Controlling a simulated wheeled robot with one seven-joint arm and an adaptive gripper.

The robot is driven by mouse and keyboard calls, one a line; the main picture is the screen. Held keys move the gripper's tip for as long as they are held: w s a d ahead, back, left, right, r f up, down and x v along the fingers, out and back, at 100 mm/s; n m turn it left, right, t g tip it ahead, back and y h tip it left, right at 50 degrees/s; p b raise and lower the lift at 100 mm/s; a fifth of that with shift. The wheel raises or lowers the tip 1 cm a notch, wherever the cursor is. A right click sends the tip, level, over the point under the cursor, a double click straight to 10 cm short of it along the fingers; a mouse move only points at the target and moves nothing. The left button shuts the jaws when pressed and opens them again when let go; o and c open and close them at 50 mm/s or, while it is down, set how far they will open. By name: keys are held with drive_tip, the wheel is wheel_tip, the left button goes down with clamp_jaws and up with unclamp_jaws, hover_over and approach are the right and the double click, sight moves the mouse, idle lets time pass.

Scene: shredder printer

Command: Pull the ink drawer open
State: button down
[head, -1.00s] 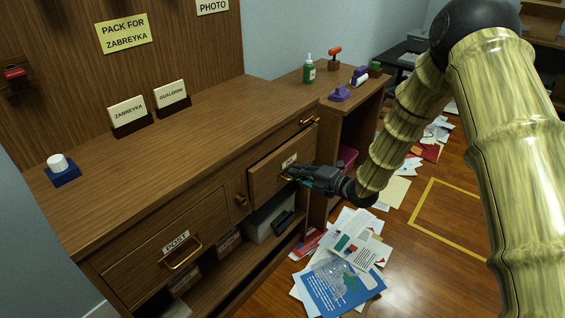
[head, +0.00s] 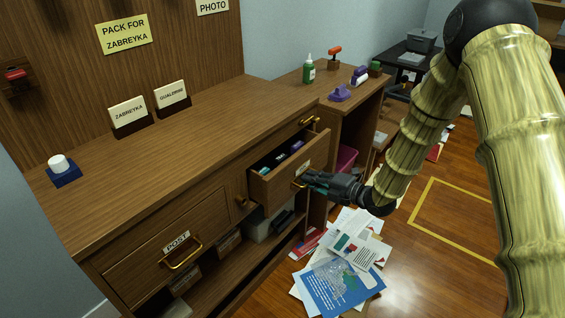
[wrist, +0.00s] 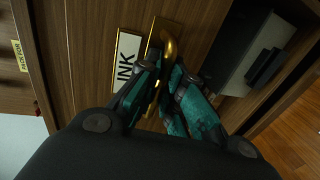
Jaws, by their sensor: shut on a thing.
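The wooden ink drawer (head: 290,181) stands partly open at the right end of the desk in the head view. Several small dark and coloured items lie inside it. Its label reads INK in the wrist view (wrist: 126,64). Its brass handle (wrist: 170,47) shows there beside the label. My gripper (head: 306,180) is at the drawer front, and in the wrist view its teal fingers (wrist: 165,80) are closed around the handle. Part of the handle is hidden behind the fingers.
The POST drawer (head: 175,240) is shut at the left. Loose papers (head: 345,270) cover the floor below my gripper. The floor inside the yellow outline (head: 450,215) is clear.

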drive_tip(key=f+p+v, duration=0.1)
drive_tip(key=f+v, duration=0.1)
drive_tip(key=v, duration=1)
drive_tip(key=shift+d, duration=0.2)
idle(1.0)
drive_tip(key=c, duration=0.9)
unclamp_jaws()
drive_tip(key=shift+s+f, duration=0.1)
drive_tip(key=shift+f, duration=0.05)
drive_tip(key=shift+o, duration=0.2)
drive_tip(key=p+v, duration=0.1)
drive_tip(key=v, duration=0.5)
drive_tip(key=shift+f, duration=0.1)
